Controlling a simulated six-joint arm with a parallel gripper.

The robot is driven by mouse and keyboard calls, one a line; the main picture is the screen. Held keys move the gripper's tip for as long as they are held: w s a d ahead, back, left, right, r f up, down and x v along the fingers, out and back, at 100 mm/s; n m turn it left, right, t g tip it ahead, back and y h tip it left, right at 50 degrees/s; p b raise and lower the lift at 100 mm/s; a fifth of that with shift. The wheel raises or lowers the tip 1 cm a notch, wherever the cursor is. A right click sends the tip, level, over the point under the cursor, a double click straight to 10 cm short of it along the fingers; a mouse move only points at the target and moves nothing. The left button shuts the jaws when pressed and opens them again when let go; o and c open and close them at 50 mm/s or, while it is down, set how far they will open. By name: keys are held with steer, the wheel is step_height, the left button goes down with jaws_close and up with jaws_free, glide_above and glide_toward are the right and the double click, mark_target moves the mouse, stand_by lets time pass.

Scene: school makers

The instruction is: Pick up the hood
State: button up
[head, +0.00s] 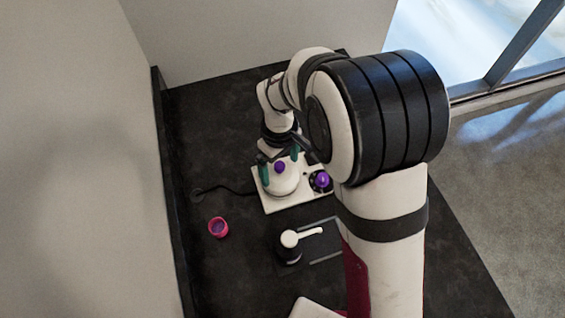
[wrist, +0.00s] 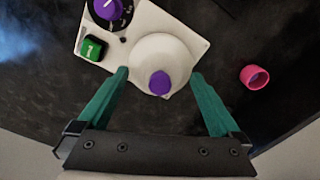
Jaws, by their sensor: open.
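The hood, taken to be the white dome (head: 284,184) with a purple knob on top, sits on a white square base plate (head: 274,206). In the wrist view, the hood (wrist: 160,52) is at upper centre, with its purple knob (wrist: 160,83) facing the camera. My gripper (head: 280,170) is above the hood. In the wrist view, my gripper (wrist: 160,76) has its teal fingers spread wide, one on each side of the knob. Nothing is held between them. Whether the fingertips touch the dome cannot be told.
The plate also carries a purple dial (head: 322,179) and a green button (wrist: 92,48). A pink cup (head: 218,227) stands apart on the dark table. A black cylinder with a white handle (head: 289,248) stands in front. A black cable runs left; a wall borders that side.

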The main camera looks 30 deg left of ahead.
steer(key=shift+f, duration=0.2)
steer(key=c, duration=1.4)
